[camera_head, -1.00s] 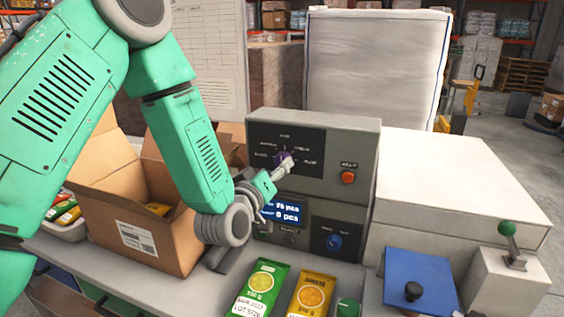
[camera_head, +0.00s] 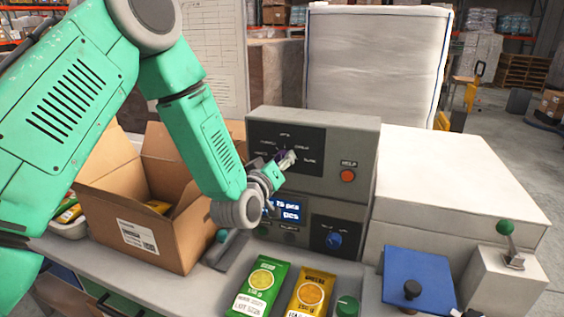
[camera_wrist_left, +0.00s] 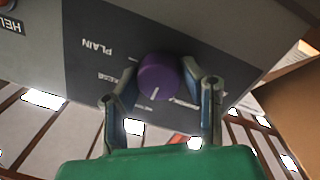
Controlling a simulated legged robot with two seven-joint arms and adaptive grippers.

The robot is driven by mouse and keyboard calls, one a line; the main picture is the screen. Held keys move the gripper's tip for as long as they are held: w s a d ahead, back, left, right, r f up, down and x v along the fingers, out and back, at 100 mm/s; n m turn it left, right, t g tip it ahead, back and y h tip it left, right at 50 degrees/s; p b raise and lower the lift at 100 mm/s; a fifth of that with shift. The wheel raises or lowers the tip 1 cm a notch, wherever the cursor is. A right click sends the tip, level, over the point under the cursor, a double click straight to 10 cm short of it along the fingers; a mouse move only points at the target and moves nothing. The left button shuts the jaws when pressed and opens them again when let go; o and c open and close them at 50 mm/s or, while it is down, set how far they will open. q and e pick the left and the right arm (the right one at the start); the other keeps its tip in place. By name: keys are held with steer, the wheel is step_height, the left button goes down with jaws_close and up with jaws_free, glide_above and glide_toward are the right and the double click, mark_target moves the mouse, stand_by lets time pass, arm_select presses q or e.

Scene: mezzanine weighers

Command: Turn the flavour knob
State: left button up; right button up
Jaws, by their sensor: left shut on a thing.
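The flavour knob (camera_head: 283,155) is purple and sits on the dark upper panel of the grey machine (camera_head: 354,135), with labels in an arc around it. In the left wrist view the knob (camera_wrist_left: 158,77) has a white pointer line toward the picture's lower edge. "PLAIN" reads beside it; other labels are partly hidden by the fingers. My left gripper (camera_head: 288,160) is at the knob, its fingers on either side of it and shut on it. It also shows in the left wrist view (camera_wrist_left: 160,72). My right gripper is out of view.
An open carton (camera_head: 120,210) stands left of the machine. Green (camera_head: 259,288) and yellow (camera_head: 310,293) packets lie in front. A green-knobbed lever (camera_head: 506,229) stands at right.

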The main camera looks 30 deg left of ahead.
arm_select(q)
steer(key=shift+f, duration=0.1)
steer(key=m, duration=0.8)
steer(key=shift+g+b, duration=0.35)
steer(key=shift+g, duration=0.05)
steer(key=shift+s+m, duration=0.1)
steer(key=shift+m, duration=0.3)
steer(key=o, duration=1.1)
steer(key=shift+o, duration=0.2)
